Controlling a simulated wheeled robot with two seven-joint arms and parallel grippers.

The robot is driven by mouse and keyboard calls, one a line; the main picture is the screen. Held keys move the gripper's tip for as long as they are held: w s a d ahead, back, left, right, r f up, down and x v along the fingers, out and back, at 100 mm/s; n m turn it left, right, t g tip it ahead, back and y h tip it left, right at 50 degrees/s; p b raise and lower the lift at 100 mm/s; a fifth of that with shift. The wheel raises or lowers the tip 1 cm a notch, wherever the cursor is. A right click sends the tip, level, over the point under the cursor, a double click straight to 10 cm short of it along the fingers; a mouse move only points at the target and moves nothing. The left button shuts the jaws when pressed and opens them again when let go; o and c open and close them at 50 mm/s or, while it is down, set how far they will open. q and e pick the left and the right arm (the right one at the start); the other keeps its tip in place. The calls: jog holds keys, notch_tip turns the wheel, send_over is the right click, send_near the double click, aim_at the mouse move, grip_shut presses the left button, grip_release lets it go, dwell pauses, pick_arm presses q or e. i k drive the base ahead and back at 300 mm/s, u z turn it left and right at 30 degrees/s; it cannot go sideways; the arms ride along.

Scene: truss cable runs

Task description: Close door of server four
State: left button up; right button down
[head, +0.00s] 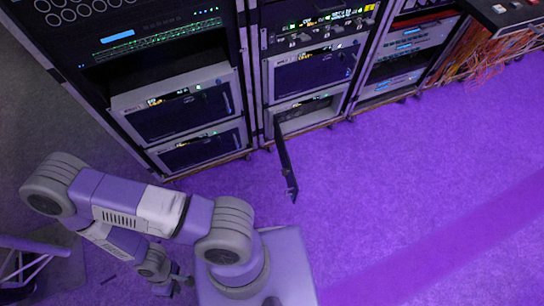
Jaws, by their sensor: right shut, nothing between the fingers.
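A dark server door (286,168) stands swung open at the bottom of the middle rack, sticking out over the purple floor. Its lower server (308,116) shows an exposed light opening. I cannot read a number on it. My right gripper (180,284) is at the lower left, small and partly shadowed, shut and empty. It is well apart from the door, below and to its left. My left gripper is not in view.
The left rack (194,152) has two closed dark-fronted servers at its bottom. A further rack (404,62) and orange cables (478,55) stand at the right. A pale stand (30,246) is at the left edge. The purple floor (420,170) right of the door is clear.

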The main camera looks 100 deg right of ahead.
aim_at(294, 188)
jog(key=z, duration=3.65)
jog(key=k, duration=1.25)
jog(key=u, duration=0.8)
jog(key=i, duration=1.4)
jog(key=z, duration=0.55)
